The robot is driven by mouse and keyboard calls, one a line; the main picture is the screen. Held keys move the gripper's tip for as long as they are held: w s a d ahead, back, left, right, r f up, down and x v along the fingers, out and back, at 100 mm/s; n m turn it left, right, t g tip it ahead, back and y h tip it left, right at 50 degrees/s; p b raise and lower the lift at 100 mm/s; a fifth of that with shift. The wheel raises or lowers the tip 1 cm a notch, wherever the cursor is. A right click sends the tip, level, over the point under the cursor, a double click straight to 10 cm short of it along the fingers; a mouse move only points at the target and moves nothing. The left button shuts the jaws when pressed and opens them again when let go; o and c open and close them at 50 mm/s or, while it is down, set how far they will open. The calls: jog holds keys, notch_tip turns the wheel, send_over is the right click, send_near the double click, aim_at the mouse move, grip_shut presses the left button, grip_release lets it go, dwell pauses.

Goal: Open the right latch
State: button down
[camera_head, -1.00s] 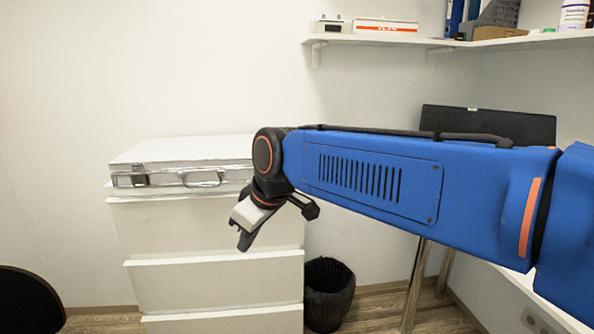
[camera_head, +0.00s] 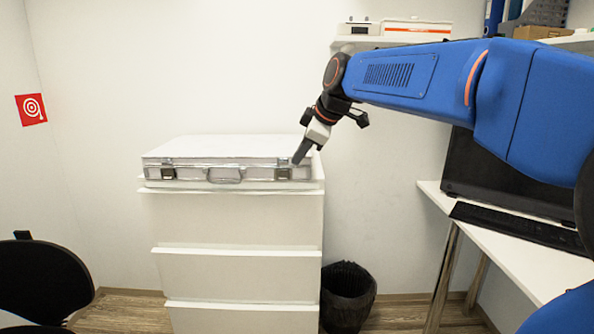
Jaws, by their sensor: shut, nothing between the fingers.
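A silver-white briefcase (camera_head: 226,150) lies closed and flat on top of a white drawer cabinet (camera_head: 238,222). Its front side faces me, with a carry handle (camera_head: 225,175) in the middle. The left latch (camera_head: 168,173) and the right latch (camera_head: 283,173) sit on the front side and both look closed. My gripper (camera_head: 298,159) is shut and empty, pointing down and left at the case's right end, just above and right of the right latch. I cannot tell whether its tip touches the case.
A desk (camera_head: 520,250) with a keyboard (camera_head: 520,228) and a dark monitor (camera_head: 510,175) stands on the right. A black waste bin (camera_head: 346,295) stands right of the cabinet. A black chair (camera_head: 40,275) is at lower left. A shelf (camera_head: 375,42) hangs above. The wall behind the case is clear.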

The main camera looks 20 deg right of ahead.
aim_at(287, 169)
jog(key=x, duration=0.3)
jog(key=w+x, duration=0.1)
jog(key=x, duration=0.3)
jog(key=w+d+r+x, duration=0.1)
jog(key=x, duration=0.3)
jog(key=shift+w+d+r, duration=0.2)
jog(key=shift+w, duration=0.4)
jog(key=shift+w, duration=0.1)
jog(key=shift+w+d, duration=0.1)
jog(key=shift+w, duration=0.1)
jog(key=shift+r, duration=0.2)
